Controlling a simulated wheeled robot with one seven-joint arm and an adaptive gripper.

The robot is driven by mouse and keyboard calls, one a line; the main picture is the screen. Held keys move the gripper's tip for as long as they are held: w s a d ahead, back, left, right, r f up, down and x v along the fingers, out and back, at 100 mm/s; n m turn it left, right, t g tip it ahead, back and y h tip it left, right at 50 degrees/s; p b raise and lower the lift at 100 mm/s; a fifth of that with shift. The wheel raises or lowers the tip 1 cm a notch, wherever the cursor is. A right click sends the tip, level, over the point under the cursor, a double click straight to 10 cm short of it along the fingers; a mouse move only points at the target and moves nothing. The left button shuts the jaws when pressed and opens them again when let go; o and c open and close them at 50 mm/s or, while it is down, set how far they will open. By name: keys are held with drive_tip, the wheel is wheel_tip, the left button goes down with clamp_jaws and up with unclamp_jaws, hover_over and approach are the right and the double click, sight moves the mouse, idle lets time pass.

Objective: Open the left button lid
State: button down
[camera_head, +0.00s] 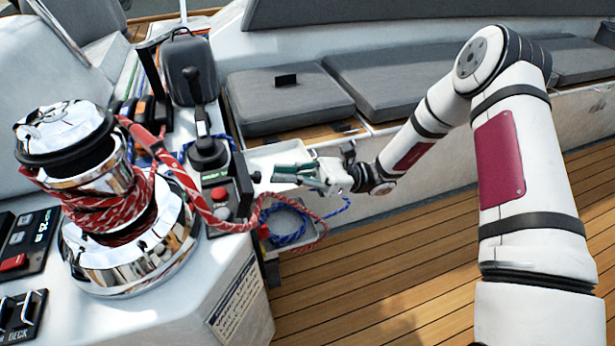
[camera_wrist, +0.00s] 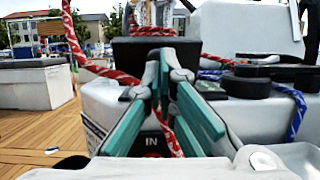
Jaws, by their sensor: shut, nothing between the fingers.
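My gripper (camera_head: 281,173) is at the end of the outstretched arm, beside the right side of the cockpit console. Its green fingers are shut with nothing between them; they also show in the wrist view (camera_wrist: 160,72). The fingers partly cover this area.
A chrome winch (camera_head: 135,245) wrapped in red rope (camera_head: 178,172) stands on the console. Grey cushions (camera_head: 285,98) line the bench behind; wooden deck is clear.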

drive_tip(key=shift+x, duration=1.05)
drive_tip(key=r+p, duration=0.1)
drive_tip(key=p, duration=0.1)
drive_tip(key=a+h+p, duration=0.1)
drive_tip(key=shift+s+r+p, duration=0.1)
drive_tip(key=shift+r+p, duration=0.25)
drive_tip(key=r+v, duration=0.1)
drive_tip(key=v, duration=1.3)
drive_tip(key=shift+d+p, duration=0.2)
drive_tip(key=shift+p, duration=0.2)
